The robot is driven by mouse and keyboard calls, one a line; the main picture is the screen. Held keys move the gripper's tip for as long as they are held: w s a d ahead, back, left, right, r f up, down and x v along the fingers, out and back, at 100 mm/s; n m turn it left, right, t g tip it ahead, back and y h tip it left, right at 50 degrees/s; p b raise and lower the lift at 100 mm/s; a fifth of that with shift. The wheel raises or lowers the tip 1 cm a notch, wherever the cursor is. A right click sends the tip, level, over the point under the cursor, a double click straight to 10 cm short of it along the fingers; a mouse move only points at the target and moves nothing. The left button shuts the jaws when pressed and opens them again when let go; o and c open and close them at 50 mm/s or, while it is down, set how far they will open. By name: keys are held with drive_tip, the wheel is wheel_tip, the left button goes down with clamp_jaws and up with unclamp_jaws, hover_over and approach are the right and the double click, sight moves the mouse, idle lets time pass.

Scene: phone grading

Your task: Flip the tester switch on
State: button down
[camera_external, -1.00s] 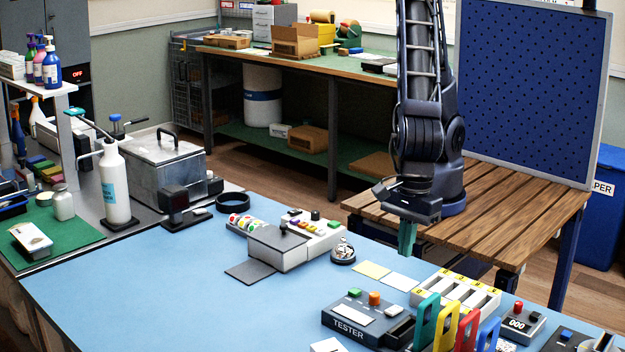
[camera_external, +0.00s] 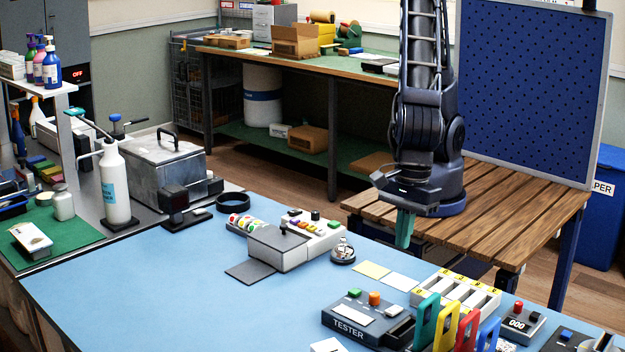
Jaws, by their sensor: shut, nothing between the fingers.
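The tester (camera_external: 345,329) is a dark grey box with white "TESTER" lettering, at the front of the blue table. On its top are a green button (camera_external: 354,293), an orange knob (camera_external: 375,298), a white label plate (camera_external: 355,315) and a dark slot part at its right end. I cannot tell which control is the switch or how it is set. My gripper (camera_external: 404,243) has teal fingers, points down and is shut and empty. It hangs above and behind the tester, near the table's far edge, clear of it.
Coloured upright stands, such as the yellow one (camera_external: 446,328), are close to the tester's right. A white compartment tray (camera_external: 468,287) lies behind them. A white sorting device (camera_external: 292,246) and a small bell (camera_external: 343,252) stand farther back. The table's left front (camera_external: 150,290) is clear.

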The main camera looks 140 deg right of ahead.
drive_tip(key=shift+w+f, duration=0.1)
drive_tip(key=shift+f, duration=0.05)
approach(391, 310)
drive_tip(key=f, duration=0.2)
drive_tip(key=w+f, duration=0.1)
drive_tip(key=f, duration=0.2)
drive_tip(key=shift+f, duration=0.1)
drive_tip(key=shift+w+f, duration=0.15)
drive_tip(key=shift+f, duration=0.55)
drive_tip(key=shift+w+f, duration=0.1)
drive_tip(key=shift+f, duration=0.2)
idle(0.3)
drive_tip(key=shift+s, duration=0.85)
drive_tip(key=shift+r, duration=0.3)
